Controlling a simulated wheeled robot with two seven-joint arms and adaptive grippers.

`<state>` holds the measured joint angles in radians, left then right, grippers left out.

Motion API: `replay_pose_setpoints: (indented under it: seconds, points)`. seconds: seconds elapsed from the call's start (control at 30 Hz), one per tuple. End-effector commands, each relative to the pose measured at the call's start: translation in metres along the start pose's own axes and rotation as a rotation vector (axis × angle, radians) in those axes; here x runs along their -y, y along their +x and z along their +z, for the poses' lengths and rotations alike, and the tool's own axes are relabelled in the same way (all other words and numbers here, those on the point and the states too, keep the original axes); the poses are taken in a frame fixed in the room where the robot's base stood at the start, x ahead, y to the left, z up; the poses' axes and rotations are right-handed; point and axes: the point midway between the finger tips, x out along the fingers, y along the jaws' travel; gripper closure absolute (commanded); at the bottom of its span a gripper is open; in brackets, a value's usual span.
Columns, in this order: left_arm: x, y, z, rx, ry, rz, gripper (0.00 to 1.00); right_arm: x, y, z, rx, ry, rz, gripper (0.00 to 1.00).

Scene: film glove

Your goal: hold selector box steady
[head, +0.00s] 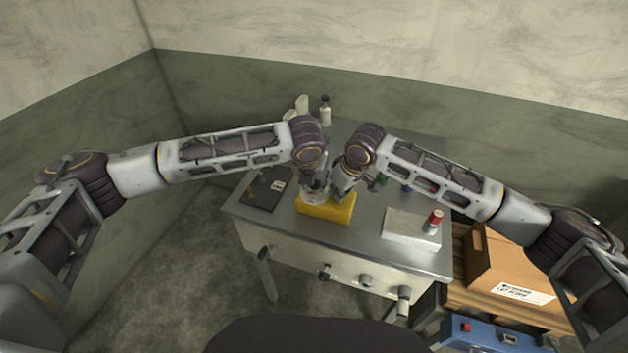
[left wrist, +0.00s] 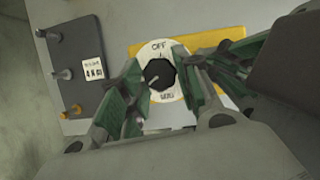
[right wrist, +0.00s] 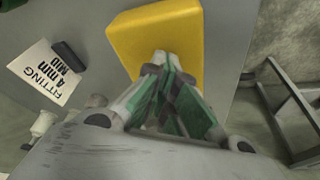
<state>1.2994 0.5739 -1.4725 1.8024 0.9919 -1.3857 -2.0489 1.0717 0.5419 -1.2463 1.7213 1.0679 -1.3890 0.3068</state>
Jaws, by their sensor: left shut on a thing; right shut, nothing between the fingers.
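The yellow selector box (head: 335,208) sits near the table's front edge; it also shows in the left wrist view (left wrist: 212,41) and right wrist view (right wrist: 160,35). A white round dial (left wrist: 162,108) marked OFF, with a black knob (left wrist: 160,75), faces up in the left wrist view. My left gripper (left wrist: 158,72) is over the dial, its fingers on either side of the knob and shut on it. My right gripper (right wrist: 165,62) is shut and empty, its tips at the yellow box; whether they touch cannot be told. The dial is hidden in the right wrist view.
A dark plate (head: 262,193) with pegs and a label lies left of the box. A light block (head: 405,230) and red-topped canister (head: 433,221) stand at the right. Bottles (head: 325,112) stand at the back. A cardboard box (head: 515,270) is beside the table.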

Motion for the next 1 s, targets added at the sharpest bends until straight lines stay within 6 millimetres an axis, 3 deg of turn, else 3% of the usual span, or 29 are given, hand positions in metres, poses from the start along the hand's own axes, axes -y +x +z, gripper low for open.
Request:
replay_pose_setpoints:
  seconds: [0.03,0.33,0.37,0.43,0.8,1.0]
  points:
    - [0.001,0.000,0.000,0.000,-0.001,-0.001,0.91,0.001,0.007,0.006,0.016,0.002,-0.003,1.00]
    - [0.001,0.000,0.000,0.001,-0.001,-0.001,0.91,0.001,0.007,0.006,0.016,0.002,-0.002,1.00]
    - [0.001,0.000,0.000,0.001,-0.001,-0.001,0.65,0.001,0.007,0.006,0.016,0.002,-0.002,1.00]
    - [0.001,0.000,0.000,0.001,-0.001,-0.001,0.58,0.001,0.007,0.006,0.016,0.002,-0.002,1.00]
    - [0.000,-0.001,0.000,0.001,-0.001,0.000,0.58,0.001,0.007,0.007,0.017,0.002,-0.003,1.00]
    - [0.001,-0.011,0.000,0.002,-0.001,-0.001,0.58,0.001,0.007,0.007,0.017,0.002,-0.003,1.00]
